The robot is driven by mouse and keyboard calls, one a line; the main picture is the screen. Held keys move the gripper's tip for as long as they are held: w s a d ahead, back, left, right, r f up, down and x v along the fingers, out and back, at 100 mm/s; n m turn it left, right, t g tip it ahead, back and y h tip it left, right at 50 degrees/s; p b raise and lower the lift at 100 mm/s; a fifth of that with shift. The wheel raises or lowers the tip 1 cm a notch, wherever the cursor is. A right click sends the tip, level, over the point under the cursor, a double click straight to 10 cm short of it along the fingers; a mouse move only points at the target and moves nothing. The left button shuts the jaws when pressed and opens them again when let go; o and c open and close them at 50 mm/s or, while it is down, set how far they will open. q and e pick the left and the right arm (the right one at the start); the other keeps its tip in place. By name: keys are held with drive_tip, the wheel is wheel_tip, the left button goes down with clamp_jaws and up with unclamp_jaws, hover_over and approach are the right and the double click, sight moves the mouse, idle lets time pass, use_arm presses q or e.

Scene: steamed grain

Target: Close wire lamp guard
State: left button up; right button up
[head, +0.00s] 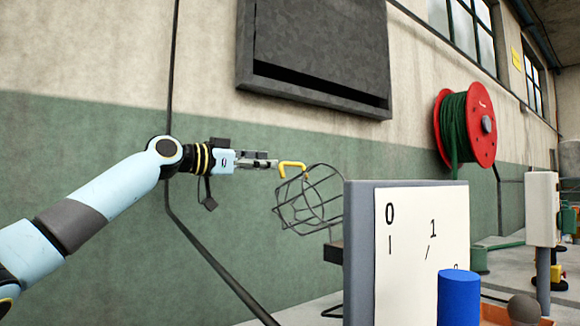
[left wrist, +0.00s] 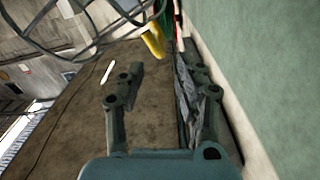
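The wire lamp guard (head: 308,205) is a dark wire cage near the middle of the head view. A yellow hook-shaped handle (head: 293,165) sits at its upper left. My left gripper (head: 272,160) points right, with its fingertips just left of the yellow handle. In the left wrist view its fingers (left wrist: 160,70) are spread with nothing between them. The yellow handle (left wrist: 153,40) shows beyond the fingertips there, and the guard's wires (left wrist: 75,45) cross the upper left. Whether a fingertip touches the handle cannot be told. My right gripper is not in view.
A grey-edged white board (head: 415,235) stands right of the guard, with a blue cylinder (head: 459,297) in front. A dark wall box (head: 318,50) hangs above. A red reel with green hose (head: 466,125) is on the wall. The green wall (head: 130,215) lies behind my left arm.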

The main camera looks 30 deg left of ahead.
sight(288, 164)
use_arm(q)
drive_tip(key=x, duration=0.7)
drive_tip(key=shift+w, duration=0.25)
drive_tip(key=shift+w+d+f, duration=0.1)
drive_tip(key=shift+w+d, duration=0.05)
drive_tip(key=shift+w, duration=0.2)
clamp_jaws()
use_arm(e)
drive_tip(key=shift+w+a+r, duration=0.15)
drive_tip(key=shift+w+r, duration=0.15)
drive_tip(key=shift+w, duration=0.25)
